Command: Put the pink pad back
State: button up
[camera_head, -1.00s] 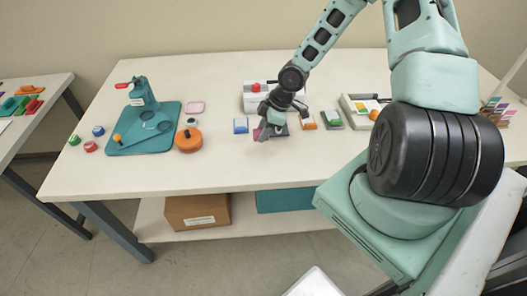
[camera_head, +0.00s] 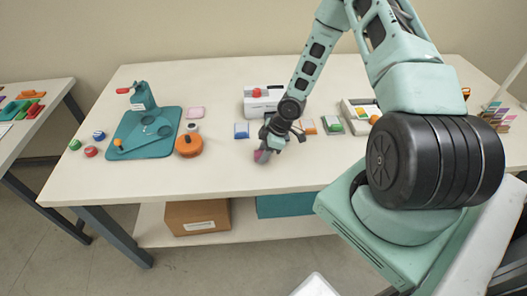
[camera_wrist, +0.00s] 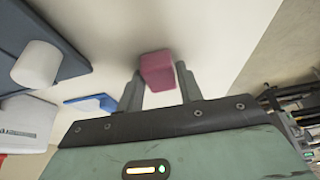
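The pink pad (camera_wrist: 157,70) is a small, thick magenta block between the two fingers of my gripper (camera_wrist: 160,76) in the wrist view. The fingers sit against its opposite sides. In the head view, my gripper (camera_head: 265,152) points down over the front middle of the white table (camera_head: 330,173), and the pink pad (camera_head: 261,156) shows at its tip. How far the pad is above the table is hard to tell. A separate pale pink flat square (camera_head: 195,112) lies near the teal press.
The teal press (camera_head: 148,130) and a round orange thing (camera_head: 189,145) stand at left. Behind my gripper are a white machine (camera_head: 262,98), a blue pad (camera_head: 241,130), an orange pad (camera_head: 309,127) and a green pad (camera_head: 334,126). The table's front strip is clear.

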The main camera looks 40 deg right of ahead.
jog(key=shift+o, duration=1.2)
jog(key=shift+r, duration=0.1)
jog(key=shift+r, duration=0.15)
jog(key=p+v, duration=0.1)
jog(key=v, duration=1)
jog(key=s+a+r+m+g+h, duration=0.1)
jog(key=s+a+r+g+h, duration=0.15)
jog(key=a+r, duration=0.55)
jog(key=s+a+r+g+h, duration=0.1)
jog(key=s+a+r, duration=0.35)
jog(key=a, duration=0.45)
jog(key=s+a+r+m, duration=0.2)
jog(key=s+a+r, duration=0.8)
jog(key=s+a, duration=0.2)
jog(key=shift+s+r+t, duration=0.25)
jog(key=shift+s+t, duration=0.2)
jog(key=shift+s, duration=0.8)
